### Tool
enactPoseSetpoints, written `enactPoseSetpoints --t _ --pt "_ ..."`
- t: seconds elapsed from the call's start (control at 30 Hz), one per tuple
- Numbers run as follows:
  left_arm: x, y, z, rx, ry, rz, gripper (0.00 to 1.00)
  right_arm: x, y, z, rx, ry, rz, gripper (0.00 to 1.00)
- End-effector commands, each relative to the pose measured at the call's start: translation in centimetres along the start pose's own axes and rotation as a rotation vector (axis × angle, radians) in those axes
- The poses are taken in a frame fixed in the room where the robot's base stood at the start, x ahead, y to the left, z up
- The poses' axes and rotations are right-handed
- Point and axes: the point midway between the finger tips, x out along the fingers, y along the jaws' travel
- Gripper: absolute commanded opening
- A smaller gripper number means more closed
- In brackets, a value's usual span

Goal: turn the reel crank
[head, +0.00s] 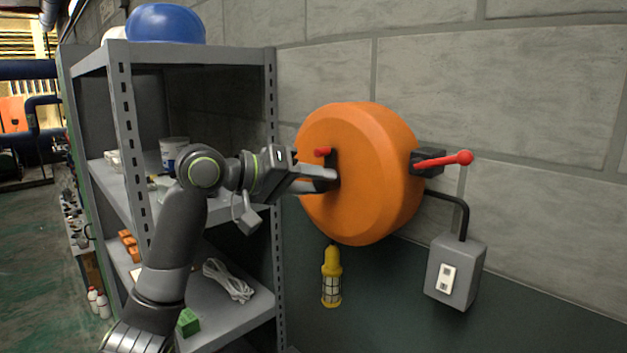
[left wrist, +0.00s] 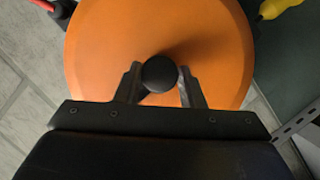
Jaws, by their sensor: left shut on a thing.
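The large orange reel (head: 365,205) is mounted on the block wall, and its round face fills the upper middle of the left wrist view (left wrist: 110,55). A round black crank knob (left wrist: 159,73) stands out from that face. My left gripper (head: 324,179) reaches in from the left to the reel's face. In the left wrist view its two fingers are on either side of the knob, shut on it. In the head view the fingers mostly hide the knob. A small red part (head: 322,152) shows just above the fingers. My right gripper is not in view.
A red-handled lever (head: 445,162) sticks out at the reel's right side. A yellow caged lamp (head: 331,280) hangs below the reel, and a grey outlet box (head: 455,272) is at lower right. A grey metal shelf (head: 270,120) stands close behind my left arm.

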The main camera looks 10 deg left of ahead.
Motion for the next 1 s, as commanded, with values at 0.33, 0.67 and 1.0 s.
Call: enactPoseSetpoints --t 0.33,0.67,1.0 --pt "0.0 0.0 0.0 0.004 0.001 0.0 0.13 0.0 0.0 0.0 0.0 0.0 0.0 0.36" --pt "0.0 0.0 0.0 0.002 0.001 0.0 0.57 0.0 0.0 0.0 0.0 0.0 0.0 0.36" --pt "-1.3 -0.2 0.0 0.004 0.003 -0.002 0.57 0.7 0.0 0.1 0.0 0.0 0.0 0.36"
